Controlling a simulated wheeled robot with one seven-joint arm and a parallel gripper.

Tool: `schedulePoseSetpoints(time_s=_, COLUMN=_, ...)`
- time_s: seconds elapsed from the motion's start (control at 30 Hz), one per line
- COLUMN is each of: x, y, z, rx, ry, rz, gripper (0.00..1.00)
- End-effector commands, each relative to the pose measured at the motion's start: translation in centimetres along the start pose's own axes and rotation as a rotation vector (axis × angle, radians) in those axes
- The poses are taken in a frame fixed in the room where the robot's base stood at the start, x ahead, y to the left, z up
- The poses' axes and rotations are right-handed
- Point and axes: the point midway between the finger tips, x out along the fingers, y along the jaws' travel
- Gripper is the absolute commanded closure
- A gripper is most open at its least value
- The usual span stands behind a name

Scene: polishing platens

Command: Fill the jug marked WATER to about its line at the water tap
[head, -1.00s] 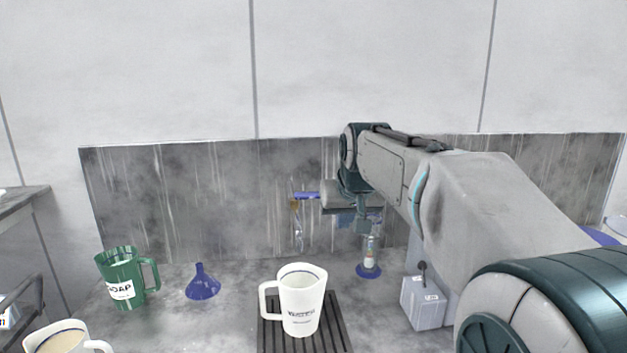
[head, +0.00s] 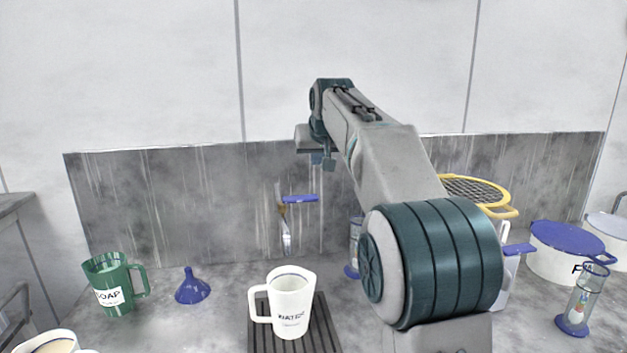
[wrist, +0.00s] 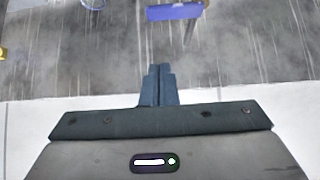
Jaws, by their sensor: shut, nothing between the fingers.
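The white jug marked WATER (head: 291,312) stands upright on a dark slatted grate, its handle to the left. A blue line shows inside near its rim; I cannot make out a water level. Behind it on the back panel is a brass tap (head: 281,208) with a blue lever (head: 300,198) pointing right. A pale, clear streak (head: 287,240) hangs below the tap, above the jug; I cannot tell if it is running water. My gripper (head: 328,163) is shut and empty, above and right of the lever, apart from it. The wrist view shows its closed fingers (wrist: 160,72) below the lever (wrist: 174,12).
A green SOAP jug (head: 110,285) and blue funnel (head: 192,287) stand left; another pale jug (head: 50,343) is front left. Right are a yellow-rimmed sieve (head: 476,190), a blue-lidded white pot (head: 558,258) and a glass cylinder (head: 583,300). My arm hides part of the counter.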

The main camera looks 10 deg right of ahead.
Motion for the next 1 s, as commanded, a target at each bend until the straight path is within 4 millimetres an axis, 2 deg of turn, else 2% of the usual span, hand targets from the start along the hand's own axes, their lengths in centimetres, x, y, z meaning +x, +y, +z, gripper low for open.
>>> schedulePoseSetpoints(time_s=0.17, x=2.5, y=0.0, z=0.0, rx=0.0, ry=-0.005, rz=0.0, gripper=1.0)
schedulePoseSetpoints(time_s=0.53, x=10.1, y=0.0, z=0.2, rx=0.001, ry=-0.004, rz=0.0, gripper=1.0)
schedulePoseSetpoints(time_s=0.7, x=11.5, y=0.0, z=1.9, rx=0.0, ry=-0.003, rz=0.0, gripper=1.0)
schedulePoseSetpoints(time_s=1.0, x=12.5, y=0.0, z=2.9, rx=0.0, ry=-0.001, rz=0.0, gripper=1.0)
